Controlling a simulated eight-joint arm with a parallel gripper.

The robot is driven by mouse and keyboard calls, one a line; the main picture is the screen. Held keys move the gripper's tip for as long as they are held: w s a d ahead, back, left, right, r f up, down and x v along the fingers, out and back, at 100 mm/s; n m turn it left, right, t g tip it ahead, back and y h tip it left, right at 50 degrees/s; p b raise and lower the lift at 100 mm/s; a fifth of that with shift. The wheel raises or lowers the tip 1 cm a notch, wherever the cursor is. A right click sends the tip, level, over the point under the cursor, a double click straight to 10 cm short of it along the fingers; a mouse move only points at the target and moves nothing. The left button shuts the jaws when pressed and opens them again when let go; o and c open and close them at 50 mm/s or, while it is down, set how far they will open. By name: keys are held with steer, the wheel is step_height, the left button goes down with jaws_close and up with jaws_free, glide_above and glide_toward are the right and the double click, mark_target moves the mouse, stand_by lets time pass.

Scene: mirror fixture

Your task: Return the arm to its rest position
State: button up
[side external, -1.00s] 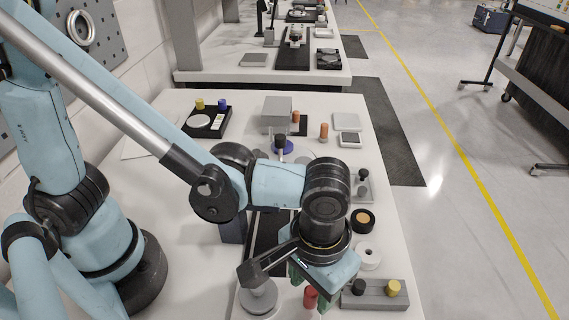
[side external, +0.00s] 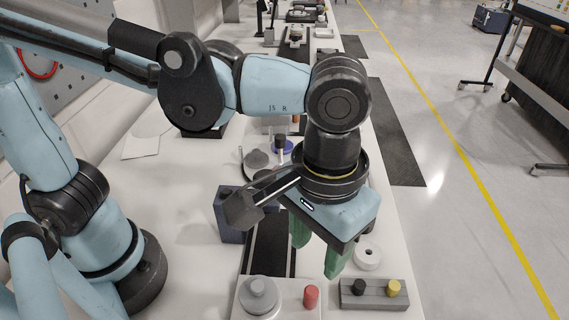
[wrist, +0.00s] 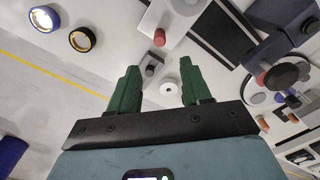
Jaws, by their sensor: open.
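My gripper (side external: 319,250) hangs above the front right part of the white table in the side view, with its two green fingers pointing down. The fingers stand apart with nothing held between them. In the wrist view my gripper (wrist: 160,68) also shows both fingers spread, with clear space between the tips. My forearm crosses the upper left of the side view and hides part of the table behind it.
Below my gripper are a grey block (side external: 374,301) with black and yellow knobs, a red peg (side external: 311,297), a round grey knob (side external: 259,294) and a white ring (side external: 367,257). A dark blue box (side external: 230,217) stands left of it.

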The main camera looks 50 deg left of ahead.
steer(key=w+a+t, duration=0.3)
steer(key=a, duration=0.9)
steer(key=w+a+f+t, duration=0.1)
steer(key=w+a+t, duration=0.3)
steer(key=a, duration=0.9)
steer(key=shift+f, duration=0.15)
steer(key=shift+w, duration=0.1)
